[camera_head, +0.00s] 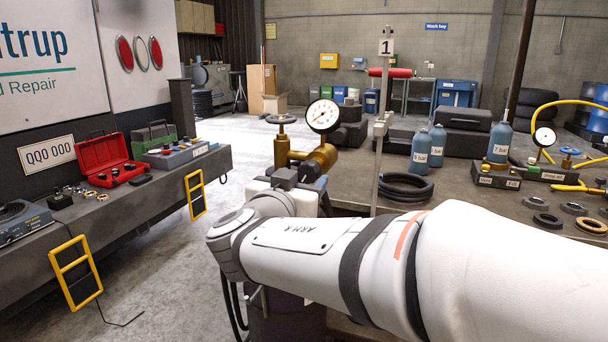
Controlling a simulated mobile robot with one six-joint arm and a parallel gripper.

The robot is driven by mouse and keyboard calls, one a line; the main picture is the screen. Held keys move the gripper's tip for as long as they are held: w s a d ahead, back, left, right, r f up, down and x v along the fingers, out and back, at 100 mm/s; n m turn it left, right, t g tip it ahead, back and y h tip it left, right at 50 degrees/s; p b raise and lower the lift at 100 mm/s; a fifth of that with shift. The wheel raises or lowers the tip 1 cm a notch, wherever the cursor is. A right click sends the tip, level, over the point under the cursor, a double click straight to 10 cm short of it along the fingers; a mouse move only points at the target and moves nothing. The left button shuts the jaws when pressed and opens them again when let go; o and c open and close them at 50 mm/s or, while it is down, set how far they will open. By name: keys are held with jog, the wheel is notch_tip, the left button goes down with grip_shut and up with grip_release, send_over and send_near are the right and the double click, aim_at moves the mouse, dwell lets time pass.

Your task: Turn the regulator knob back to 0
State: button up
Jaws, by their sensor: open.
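A brass regulator with a dark round knob (282,119) on top stands near the left end of the bench. Its white round gauge (322,116) faces me; the needle is too small to read surely. My gripper (300,176) is just below and in front of the brass body, at the end of my white arm. It is open; its fingers are mostly hidden by my wrist, and I see nothing held. I cannot tell whether it touches the regulator. The knob stands clear above it.
Black rings (405,187) and blue bottles (437,140) stand on the bench. A second gauge (544,137) with a yellow hose is at right. A red toolbox (103,158) lies on the left bench; the floor between is open.

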aim_at(307, 175)
jog(key=shift+x, duration=1.95)
